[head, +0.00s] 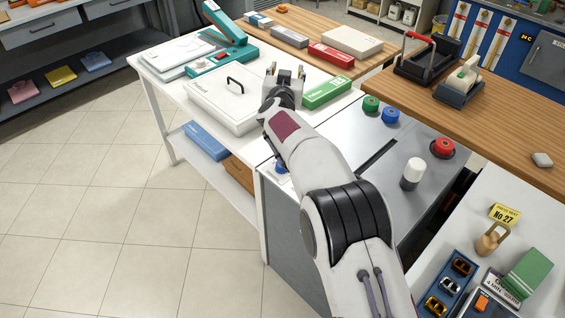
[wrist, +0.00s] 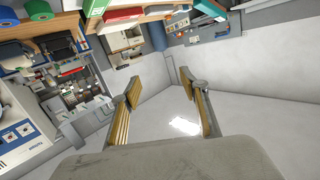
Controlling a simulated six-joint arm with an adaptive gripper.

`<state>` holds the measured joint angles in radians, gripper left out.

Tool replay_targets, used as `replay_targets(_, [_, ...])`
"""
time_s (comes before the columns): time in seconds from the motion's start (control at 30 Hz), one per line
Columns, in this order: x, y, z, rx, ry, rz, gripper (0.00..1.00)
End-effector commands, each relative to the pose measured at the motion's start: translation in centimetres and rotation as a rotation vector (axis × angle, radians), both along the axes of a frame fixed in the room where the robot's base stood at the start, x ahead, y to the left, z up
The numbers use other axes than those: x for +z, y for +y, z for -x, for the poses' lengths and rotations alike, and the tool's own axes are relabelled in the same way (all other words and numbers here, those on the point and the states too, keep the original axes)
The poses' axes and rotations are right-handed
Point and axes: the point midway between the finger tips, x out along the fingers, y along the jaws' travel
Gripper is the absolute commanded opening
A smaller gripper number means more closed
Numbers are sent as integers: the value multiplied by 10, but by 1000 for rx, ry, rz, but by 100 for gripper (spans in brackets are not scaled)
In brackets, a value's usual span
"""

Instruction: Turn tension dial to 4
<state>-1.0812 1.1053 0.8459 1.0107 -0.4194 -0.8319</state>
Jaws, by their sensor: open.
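I cannot make out a tension dial or its numbers in either view. My gripper (head: 286,74) reaches over the white table, beside a white flat case with a black handle (head: 225,95) and a green box (head: 326,92). In the wrist view its two padded fingers (wrist: 160,92) stand apart, with nothing between them. A small blue and white part (head: 281,168) shows at the left edge of the grey metal worktop (head: 352,133), partly hidden by my arm. I cannot tell what it is.
Green (head: 371,104), blue (head: 391,115) and red (head: 442,147) spools and a white cylinder (head: 412,173) stand on the metal worktop. A teal press (head: 225,40) is at the back left. A blue tray (head: 456,283) of small items is at lower right. The floor at left is clear.

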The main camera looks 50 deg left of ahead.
Motion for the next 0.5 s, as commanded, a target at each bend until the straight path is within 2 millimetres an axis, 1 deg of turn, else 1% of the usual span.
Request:
replay_targets(0.13, [-1,9,6,114,9,56,44])
replay_targets(0.23, [-7,13,13,187,24,103,44])
replay_targets(0.4, [-23,13,27,299,59,201,44])
replay_targets(0.5, [-35,10,35,356,86,268,44])
